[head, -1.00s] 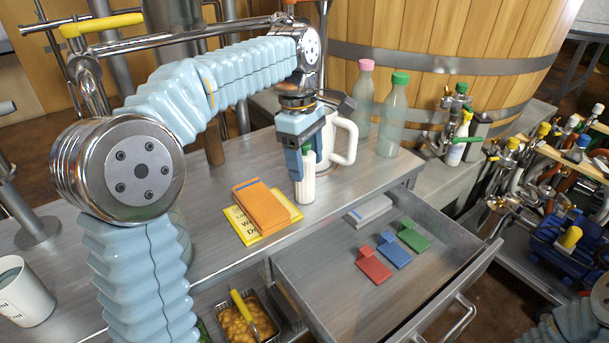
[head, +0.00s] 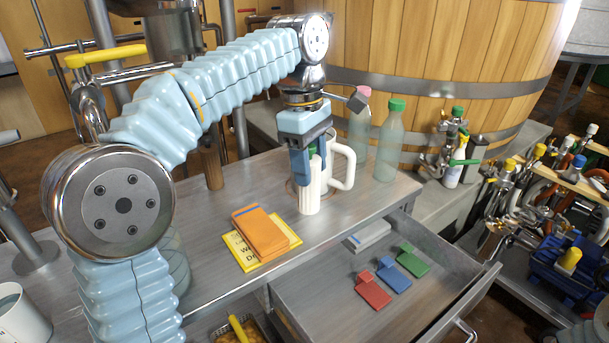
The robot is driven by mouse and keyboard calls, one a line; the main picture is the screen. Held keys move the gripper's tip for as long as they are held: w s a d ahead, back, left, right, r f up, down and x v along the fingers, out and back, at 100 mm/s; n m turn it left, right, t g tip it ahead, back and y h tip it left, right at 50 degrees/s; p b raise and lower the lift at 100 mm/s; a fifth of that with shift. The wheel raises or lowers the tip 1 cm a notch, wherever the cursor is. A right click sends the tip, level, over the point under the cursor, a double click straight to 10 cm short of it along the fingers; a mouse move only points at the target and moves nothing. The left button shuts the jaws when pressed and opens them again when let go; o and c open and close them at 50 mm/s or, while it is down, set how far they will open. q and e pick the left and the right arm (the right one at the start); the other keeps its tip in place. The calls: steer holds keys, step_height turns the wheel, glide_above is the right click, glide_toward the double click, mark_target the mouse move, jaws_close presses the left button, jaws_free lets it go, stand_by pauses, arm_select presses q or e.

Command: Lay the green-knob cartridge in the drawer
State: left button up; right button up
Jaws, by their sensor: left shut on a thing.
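The white cartridge (head: 309,193) with a green knob (head: 312,150) stands upright in my left gripper (head: 304,168), which is shut on it. It is over the counter, in front of the white mug, and its lower end looks at or just above the counter top; I cannot tell if it touches. The fingers hide part of its upper end. The drawer (head: 330,318) is pulled open at the lower right, below the counter top. My right gripper is not in view.
In the drawer lie red (head: 374,292), blue (head: 395,277) and green (head: 413,262) tabbed pieces and a grey block (head: 368,237). An orange box (head: 262,232) on a yellow card (head: 238,252), the mug (head: 342,165) and bottles (head: 390,145) stand on the counter. The drawer's front left floor is bare.

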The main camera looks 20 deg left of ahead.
arm_select(q)
steer(key=s+d+r+p, duration=0.1)
steer(key=s+d+r, duration=0.6)
steer(key=r, duration=0.4)
steer(key=shift+s+p, duration=0.4)
steer(key=shift+s, duration=0.05)
steer(key=shift+f, duration=0.1)
